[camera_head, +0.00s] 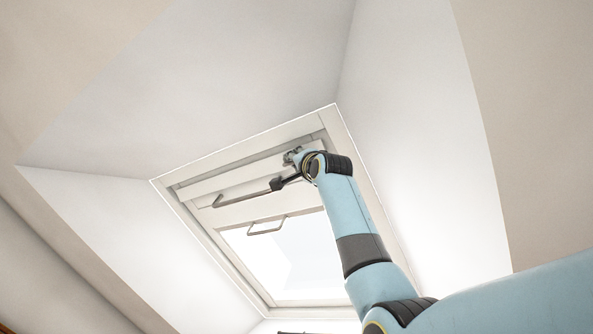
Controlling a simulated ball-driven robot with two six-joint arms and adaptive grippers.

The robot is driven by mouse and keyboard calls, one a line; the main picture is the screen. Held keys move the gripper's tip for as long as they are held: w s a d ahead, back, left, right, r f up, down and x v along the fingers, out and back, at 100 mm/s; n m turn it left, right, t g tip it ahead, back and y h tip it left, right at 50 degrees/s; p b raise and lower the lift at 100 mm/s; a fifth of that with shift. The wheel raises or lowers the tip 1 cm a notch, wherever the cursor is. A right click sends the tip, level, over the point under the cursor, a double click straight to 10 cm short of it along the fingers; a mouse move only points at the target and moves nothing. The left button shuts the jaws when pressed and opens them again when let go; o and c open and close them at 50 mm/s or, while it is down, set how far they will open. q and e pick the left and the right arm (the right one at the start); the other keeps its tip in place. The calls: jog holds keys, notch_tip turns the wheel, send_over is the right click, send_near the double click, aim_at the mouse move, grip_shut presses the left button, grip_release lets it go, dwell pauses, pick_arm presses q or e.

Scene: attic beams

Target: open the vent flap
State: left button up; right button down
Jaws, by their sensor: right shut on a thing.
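The vent flap (236,178) is a pale strip along the top of the roof window. A long grey bar handle (240,196) runs along it, with its left end bent. My right gripper (279,184) is at the right part of this bar and is shut on it. My right wrist hides the bar's right end and part of the flap. I cannot tell how far the flap stands open. My left gripper is not in view.
A smaller grey handle (267,227) sits below on the sash, above the bright glass pane (290,262). The white window frame (215,251) lies deep between sloping white reveal walls (425,130). My right arm crosses the frame's right side.

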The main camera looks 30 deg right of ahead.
jog(key=shift+s+a+m+g+h+b, duration=0.1)
jog(key=shift+a+m+g+h+b, duration=0.15)
jog(key=shift+m+g+h, duration=0.35)
jog(key=shift+a+m+g+h+b, duration=0.2)
jog(key=shift+m+h, duration=0.1)
jog(key=shift+m, duration=0.5)
jog(key=c, duration=1.4)
grip_release()
jog(key=shift+r, duration=0.1)
jog(key=v, duration=1.2)
jog(key=shift+s+a, duration=0.1)
